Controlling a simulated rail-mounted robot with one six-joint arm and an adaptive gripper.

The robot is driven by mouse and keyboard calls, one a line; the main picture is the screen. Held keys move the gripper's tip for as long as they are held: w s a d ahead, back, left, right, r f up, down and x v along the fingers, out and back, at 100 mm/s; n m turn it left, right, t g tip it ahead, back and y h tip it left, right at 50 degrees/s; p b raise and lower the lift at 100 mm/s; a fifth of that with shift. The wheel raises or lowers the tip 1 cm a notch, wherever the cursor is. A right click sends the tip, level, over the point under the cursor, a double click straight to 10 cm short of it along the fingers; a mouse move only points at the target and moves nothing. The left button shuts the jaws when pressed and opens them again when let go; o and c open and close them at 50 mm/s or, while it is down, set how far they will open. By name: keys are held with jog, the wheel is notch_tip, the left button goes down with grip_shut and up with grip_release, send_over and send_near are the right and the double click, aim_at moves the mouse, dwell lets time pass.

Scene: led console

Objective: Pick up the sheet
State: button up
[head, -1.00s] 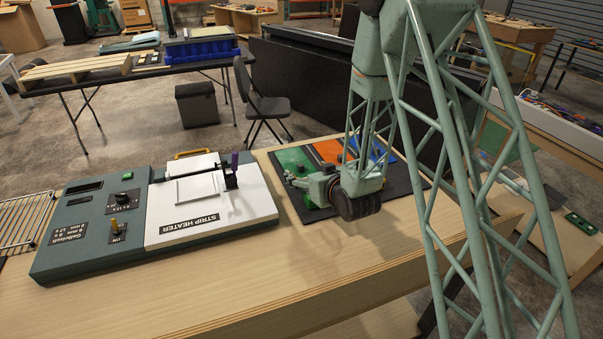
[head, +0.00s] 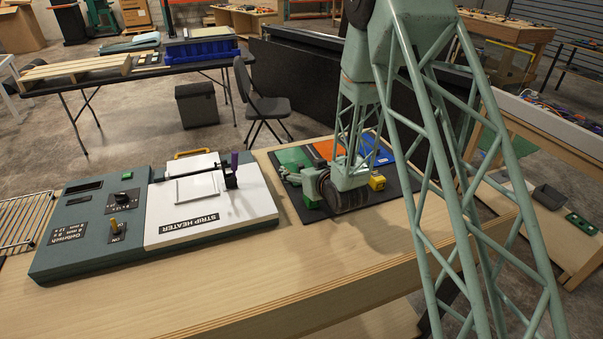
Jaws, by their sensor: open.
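Three coloured sheets lie side by side on a black mat (head: 408,186) on the wooden bench: a green one (head: 291,157), an orange one (head: 325,149) and a blue one (head: 379,156). I cannot tell which one the task means. My gripper (head: 293,176) is at the end of my arm, low over the green sheet at the mat's left side. It is open, with nothing seen between its fingers. My wrist and arm hide much of the sheets, and I cannot tell whether the fingers touch the green one.
A strip heater (head: 257,205) with a white top and dark control panel stands left of the mat. A small yellow object (head: 377,182) is right of my wrist. A wire rack (head: 22,222) is at the far left. The bench front (head: 250,285) is clear.

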aim_at(302, 165)
jog(key=shift+c, duration=0.3)
jog(key=c, duration=0.7)
jog(key=shift+r, duration=0.15)
jog(key=shift+r+p, duration=0.6)
jog(key=shift+r, duration=4.25)
jog(key=shift+d, duration=0.1)
jog(key=s+d+r+m+h, duration=0.1)
jog(key=s+d+m+h, duration=0.1)
jog(key=d, duration=0.6)
jog(key=s+d+r+m+h, duration=0.1)
jog(key=s+d+m+h, duration=0.2)
jog(key=d, duration=0.6)
jog(key=s+d+r+m+h, duration=0.2)
jog(key=s+d+m+h, duration=0.1)
jog(key=d, duration=0.5)
jog(key=shift+s+d+t+h, duration=0.3)
jog(key=shift+s+d+h, duration=0.05)
jog(key=shift+s+h, duration=0.45)
